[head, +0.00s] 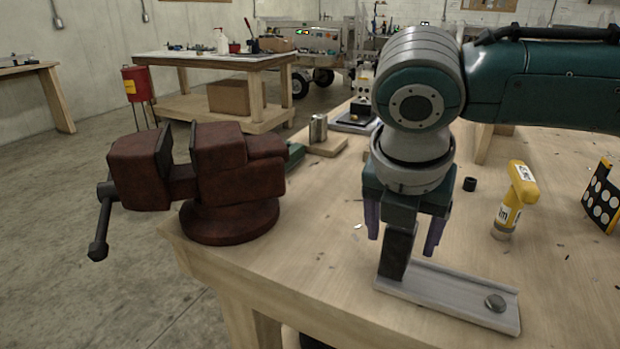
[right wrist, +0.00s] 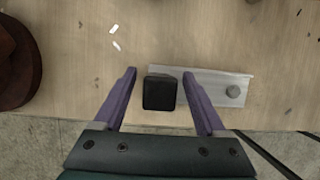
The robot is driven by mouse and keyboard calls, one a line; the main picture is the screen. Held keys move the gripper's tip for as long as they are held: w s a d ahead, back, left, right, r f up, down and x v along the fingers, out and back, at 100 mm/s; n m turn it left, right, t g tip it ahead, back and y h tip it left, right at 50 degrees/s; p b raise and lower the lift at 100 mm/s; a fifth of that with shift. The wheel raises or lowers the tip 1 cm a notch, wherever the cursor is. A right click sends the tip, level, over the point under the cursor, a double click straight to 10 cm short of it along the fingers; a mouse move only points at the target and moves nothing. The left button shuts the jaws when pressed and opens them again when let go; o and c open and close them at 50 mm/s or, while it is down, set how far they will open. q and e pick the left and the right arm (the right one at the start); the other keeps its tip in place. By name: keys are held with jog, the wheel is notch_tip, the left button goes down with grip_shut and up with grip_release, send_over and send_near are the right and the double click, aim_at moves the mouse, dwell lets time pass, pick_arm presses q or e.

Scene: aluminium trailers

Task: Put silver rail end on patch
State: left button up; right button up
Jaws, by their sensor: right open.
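A silver-grey metal rail (head: 450,296) lies flat near the table's front edge; it also shows in the right wrist view (right wrist: 210,80). A small round silver disc (head: 495,302) sits on its right end. A dark upright block (head: 396,254) stands at the rail's left end; from above it shows as a black square (right wrist: 159,93). My right gripper (head: 402,243) points down, its two purple fingers open on either side of the dark block, with gaps visible in the wrist view. I cannot make out which surface is the patch. My left gripper is not in view.
A rusty red vise (head: 235,180) stands at the table's left corner. A yellow tool (head: 514,195) and a dotted black-and-yellow board (head: 602,196) stand to the right.

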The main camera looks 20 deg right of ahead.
jog(key=p+v, duration=0.2)
jog(key=v, duration=0.9)
jog(key=s+a+f+m+y, duration=0.65)
jog(key=s+a+m, duration=0.3)
jog(key=a, duration=0.25)
jog(key=s+d+f+m+h, duration=0.3)
jog(key=s+d+m, duration=0.5)
jog(key=m, duration=0.6)
jog(key=shift+s+d+f+m+t, duration=0.3)
jog(key=shift+d+f+m+t, duration=0.1)
jog(key=shift+d+f, duration=0.25)
jog(key=shift+s+d, duration=0.1)
